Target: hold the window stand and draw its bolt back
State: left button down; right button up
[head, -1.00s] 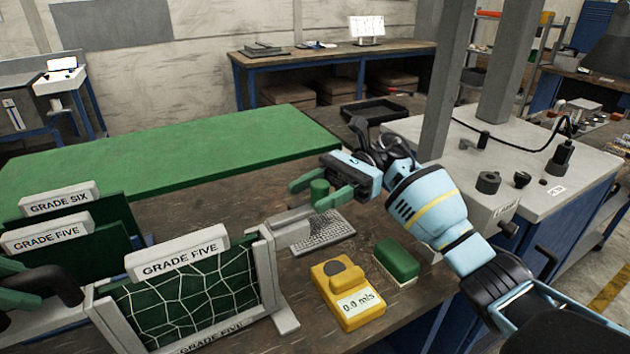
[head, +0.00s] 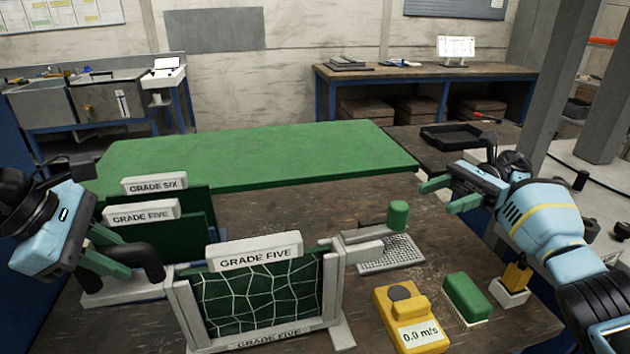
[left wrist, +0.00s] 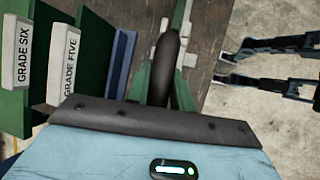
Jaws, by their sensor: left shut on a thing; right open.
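The front window stand (head: 333,290) is a light grey frame labelled GRADE FIVE, around a dark green pane with white crack lines. It stands upright on the bench. A black curved handle (head: 150,262) is at its left side. My left gripper (head: 112,258) is shut on this handle; the handle also shows in the left wrist view (left wrist: 172,75). A grey bolt housing (head: 362,246) sticks out from the stand's right post, with a green knob (head: 398,213) beside it. My right gripper (head: 446,193) is open and empty, right of the knob and apart from it.
A yellow meter (head: 408,320) reading 0.0 m/s and a green brush (head: 465,297) lie right of the stand. A grey mesh plate (head: 405,252) lies beside the bolt. Stands labelled GRADE FIVE (head: 140,212) and GRADE SIX (head: 154,184) are behind. A green mat (head: 250,155) lies further back.

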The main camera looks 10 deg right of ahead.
pick_arm(q)
jog(key=c, duration=1.1)
grip_release()
jog(key=shift+c, duration=0.2)
notch_tip(320, 180, up, 10)
